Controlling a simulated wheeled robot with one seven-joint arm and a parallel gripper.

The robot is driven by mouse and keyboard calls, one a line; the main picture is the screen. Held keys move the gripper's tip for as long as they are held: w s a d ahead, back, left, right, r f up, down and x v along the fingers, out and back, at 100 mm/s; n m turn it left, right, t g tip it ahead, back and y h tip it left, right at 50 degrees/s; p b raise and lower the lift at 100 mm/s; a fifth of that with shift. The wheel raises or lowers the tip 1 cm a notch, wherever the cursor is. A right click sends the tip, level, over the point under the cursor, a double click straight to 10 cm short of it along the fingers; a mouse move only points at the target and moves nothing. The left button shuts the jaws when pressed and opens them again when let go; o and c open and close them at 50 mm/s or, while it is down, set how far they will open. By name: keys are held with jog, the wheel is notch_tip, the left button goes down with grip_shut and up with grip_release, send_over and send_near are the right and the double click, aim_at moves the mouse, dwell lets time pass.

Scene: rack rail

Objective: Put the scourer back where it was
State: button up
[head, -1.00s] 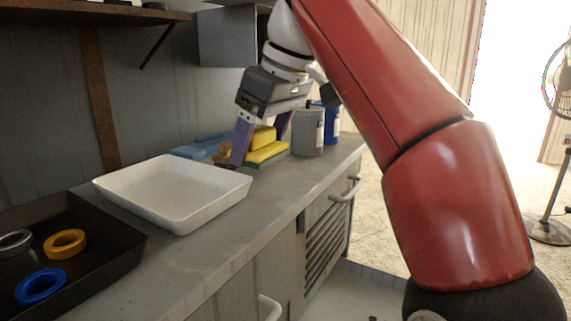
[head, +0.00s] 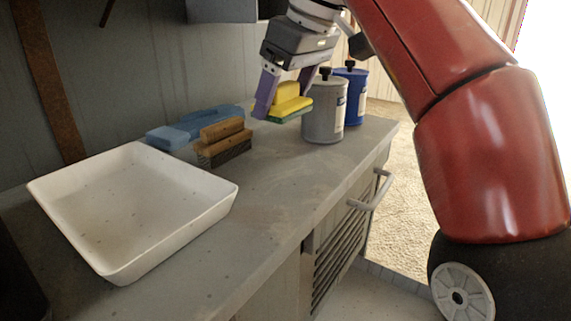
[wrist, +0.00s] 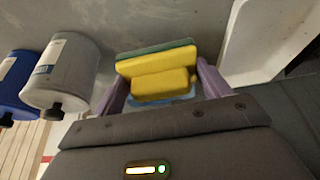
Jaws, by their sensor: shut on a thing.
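The scourer (head: 289,105) is a yellow block with a raised grip and a green underside. My gripper (head: 284,98) is shut on it, with one purple finger at each side, and holds it above the counter. In the wrist view the scourer (wrist: 157,75) sits between the purple fingers of my gripper (wrist: 160,85), its green layer at the far side. The spot on the counter where it was before is not marked in any way that I can see.
A grey canister (head: 323,112) and a blue canister (head: 351,92) stand just right of the scourer. A wooden brush (head: 222,140) and blue items (head: 195,124) lie to its left. A white tray (head: 130,205) is at front left. The counter (head: 265,190) between is clear.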

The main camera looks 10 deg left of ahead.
aim_at(279, 169)
jog(key=shift+f+b, duration=0.9)
jog(key=shift+f, duration=3.8)
jog(key=shift+f, duration=0.1)
jog(key=shift+f, duration=0.15)
jog(key=o, duration=1)
jog(key=shift+c, duration=0.2)
jog(key=shift+f+b, duration=0.1)
jog(key=shift+b, duration=0.45)
jog(key=w+p+v, duration=0.1)
jog(key=p+v, duration=0.1)
jog(key=v, duration=0.6)
jog(key=shift+s+d+p, duration=0.25)
jog(key=shift+d+p, duration=0.05)
jog(key=shift+d, duration=0.05)
